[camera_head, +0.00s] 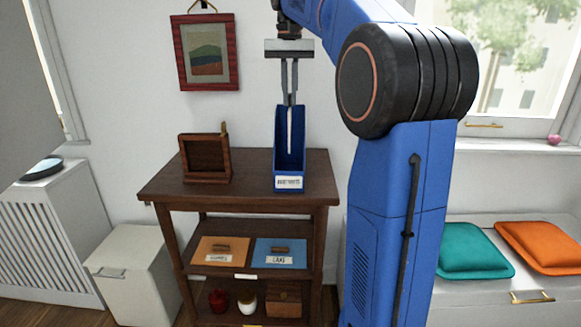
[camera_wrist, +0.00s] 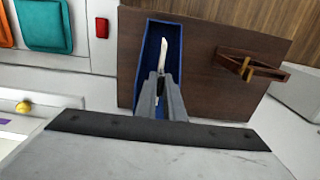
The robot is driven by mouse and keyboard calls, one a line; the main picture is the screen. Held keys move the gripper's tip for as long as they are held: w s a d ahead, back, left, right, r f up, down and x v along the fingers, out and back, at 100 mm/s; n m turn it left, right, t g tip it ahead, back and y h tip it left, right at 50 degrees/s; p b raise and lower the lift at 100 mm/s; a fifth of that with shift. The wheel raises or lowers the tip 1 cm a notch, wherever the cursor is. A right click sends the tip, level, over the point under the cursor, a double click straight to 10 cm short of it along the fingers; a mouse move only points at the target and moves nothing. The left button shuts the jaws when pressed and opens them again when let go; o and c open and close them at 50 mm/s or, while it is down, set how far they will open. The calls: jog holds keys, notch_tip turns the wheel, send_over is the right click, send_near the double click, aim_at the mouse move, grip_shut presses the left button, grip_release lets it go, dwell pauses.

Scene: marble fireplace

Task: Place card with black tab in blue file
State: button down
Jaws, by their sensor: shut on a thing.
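The blue file (camera_head: 289,166) stands upright on the wooden shelf unit's top, with a white label on its front. It also shows from above in the wrist view (camera_wrist: 143,62). A thin white card (camera_head: 289,132) is seen edge-on within the file's opening; it also shows in the wrist view (camera_wrist: 162,56). My gripper (camera_head: 289,103) points straight down over the file, its fingertips at about the height of the file's back top edge. It is shut on the card's upper end. The black tab cannot be made out; the fingers may cover it.
A wooden holder (camera_head: 205,158) stands left of the file on the shelf unit's top (camera_head: 250,170), with bare wood between. An orange card (camera_head: 215,251) and a blue card (camera_head: 280,253) lie on the shelf below. A framed picture (camera_head: 206,52) hangs on the wall behind.

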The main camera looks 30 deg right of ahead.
jog(key=shift+w+d+f, duration=0.15)
jog(key=shift+w+d, duration=0.05)
jog(key=shift+w, duration=0.05)
jog(key=shift+f, duration=4.85)
jog(key=c, duration=1.9)
grip_release()
jog(key=shift+f, duration=0.1)
jog(key=shift+o, duration=0.2)
notch_tip(320, 180, up, 12)
jog(key=shift+r, duration=0.15)
